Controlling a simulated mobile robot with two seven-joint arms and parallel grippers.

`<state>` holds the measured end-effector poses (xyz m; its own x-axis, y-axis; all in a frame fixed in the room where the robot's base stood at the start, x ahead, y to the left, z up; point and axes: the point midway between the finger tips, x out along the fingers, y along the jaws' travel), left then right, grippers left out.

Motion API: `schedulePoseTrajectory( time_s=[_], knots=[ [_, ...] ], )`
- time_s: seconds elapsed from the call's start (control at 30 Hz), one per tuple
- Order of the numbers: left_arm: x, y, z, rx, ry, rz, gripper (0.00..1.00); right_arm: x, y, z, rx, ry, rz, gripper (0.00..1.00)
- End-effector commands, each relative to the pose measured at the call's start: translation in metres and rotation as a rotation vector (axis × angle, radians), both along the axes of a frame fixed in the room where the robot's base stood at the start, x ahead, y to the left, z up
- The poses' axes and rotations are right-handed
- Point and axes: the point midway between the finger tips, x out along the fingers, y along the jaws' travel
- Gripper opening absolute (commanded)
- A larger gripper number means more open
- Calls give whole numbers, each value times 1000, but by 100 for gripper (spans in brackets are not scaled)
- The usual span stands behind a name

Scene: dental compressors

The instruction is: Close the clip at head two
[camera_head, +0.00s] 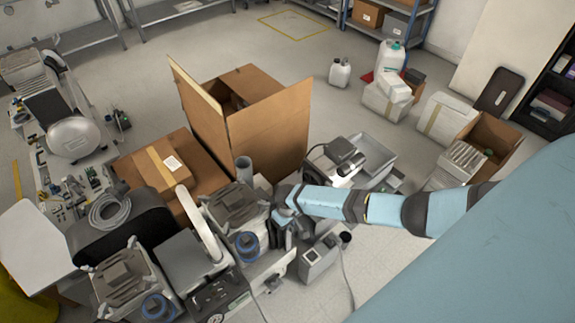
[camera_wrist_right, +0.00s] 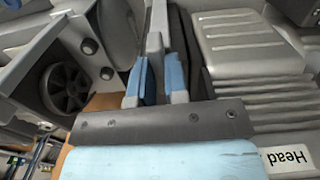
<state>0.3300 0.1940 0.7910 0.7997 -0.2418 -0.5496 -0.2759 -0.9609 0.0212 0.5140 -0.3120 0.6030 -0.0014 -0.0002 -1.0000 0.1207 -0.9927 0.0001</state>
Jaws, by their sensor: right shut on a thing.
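In the head view my right gripper (camera_head: 282,228) reaches in from the right and sits at the right side of a grey ribbed compressor head (camera_head: 237,205). In the right wrist view my right gripper (camera_wrist_right: 158,78) has its blue-padded fingers closed about a narrow grey upright piece (camera_wrist_right: 156,38), which looks like the clip. The ribbed grey head cover (camera_wrist_right: 250,45) lies just right of the fingers. A white label reading "Head" (camera_wrist_right: 290,158) is cut off, so its number is hidden. A second ribbed head (camera_head: 125,278) stands at lower left. My left gripper does not show.
A black wheel or fan in a grey bracket (camera_wrist_right: 65,88) is close left of the fingers. A large open cardboard box (camera_head: 265,125) stands behind the compressors. A grey box with a cable (camera_head: 318,258) is at right.

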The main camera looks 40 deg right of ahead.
Motion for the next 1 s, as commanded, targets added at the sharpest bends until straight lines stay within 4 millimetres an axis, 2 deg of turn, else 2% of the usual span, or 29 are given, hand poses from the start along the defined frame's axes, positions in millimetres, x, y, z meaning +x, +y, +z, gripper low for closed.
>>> schedulePoseTrajectory(
  time_s=[0.67, 0.7, 0.77, 0.8, 1.0],
  knots=[
    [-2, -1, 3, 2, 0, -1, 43, -1, 0, -1, 0, 2, -59, 0],
    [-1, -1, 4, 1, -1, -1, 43, -1, 0, -1, 0, 2, -59, 23],
    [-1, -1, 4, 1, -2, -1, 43, -1, 0, -1, 0, 1, -59, 37],
    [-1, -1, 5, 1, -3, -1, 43, -1, 0, -1, 0, 1, -58, 39],
    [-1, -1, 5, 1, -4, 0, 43, 0, 0, 0, 0, 0, -58, 39]
  ],
)
